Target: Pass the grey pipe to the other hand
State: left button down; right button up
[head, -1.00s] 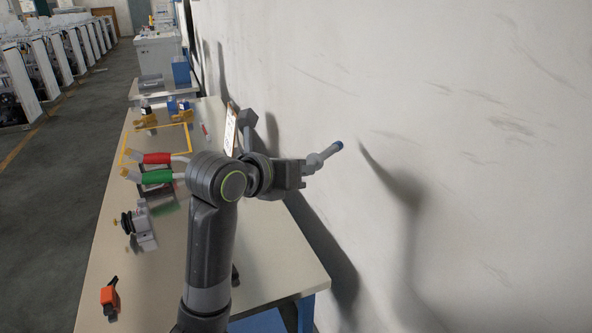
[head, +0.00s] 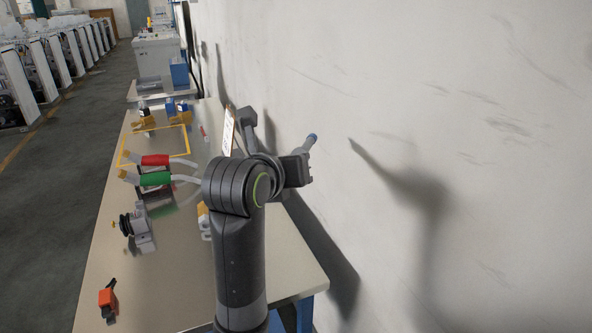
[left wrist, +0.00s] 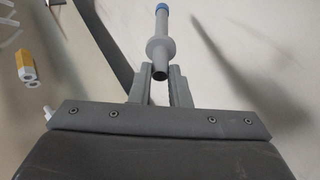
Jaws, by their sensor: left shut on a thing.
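The grey pipe (head: 309,142) has a blue end and is held up in front of the white wall, beyond the table's right edge in the picture. My left gripper (head: 302,160) is shut on it. In the left wrist view the pipe (left wrist: 160,45) stands out beyond the fingers (left wrist: 158,80), its blue end pointing away from the gripper. A wider collar sits close to the fingertips. In the head view the lower part of the pipe is hidden by the gripper. My right gripper is not in either view.
The table (head: 180,285) holds red (head: 156,160) and green (head: 155,179) handled parts, a grey device (head: 140,232), an orange item (head: 108,301) and a yellow-and-white piece (head: 204,220). The wall (head: 450,120) is on the right. The table's front is mostly bare.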

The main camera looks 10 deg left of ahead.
pick_arm(q)
jog(key=s+a+r+m+h, duration=0.1)
jog(key=s+a+r, duration=0.1)
jog(key=s+r, duration=0.1)
jog(key=s+a+r+m+g+h, duration=0.1)
jog(key=s+a+r+m+h, duration=0.1)
jog(key=s+r, duration=0.2)
jog(key=shift+a+r, duration=0.25)
jog(key=shift+r, duration=0.95)
jog(key=shift+w+f, duration=0.1)
jog(key=a+f+n+y, duration=0.2)
jog(key=a+f+y, duration=0.1)
jog(key=f, duration=0.5)
jog(key=a+f+n+t+y, duration=0.1)
jog(key=a+f+n+y, duration=0.1)
jog(key=f, duration=0.6)
jog(key=shift+a+n+y, duration=0.4)
jog(key=shift+a+n, duration=0.3)
jog(key=shift+d+r, duration=0.1)
jog(key=shift+r, duration=0.05)
jog(key=w+d+r+m+g+h, duration=0.2)
jog(key=w+d+r+m+h, duration=0.3)
jog(key=d, duration=0.6)
jog(key=w+m+h, duration=0.2)
jog(key=w+h, duration=0.1)
jog(key=shift+d+m+g+h, duration=0.3)
jog(key=shift+m+g, duration=0.1)
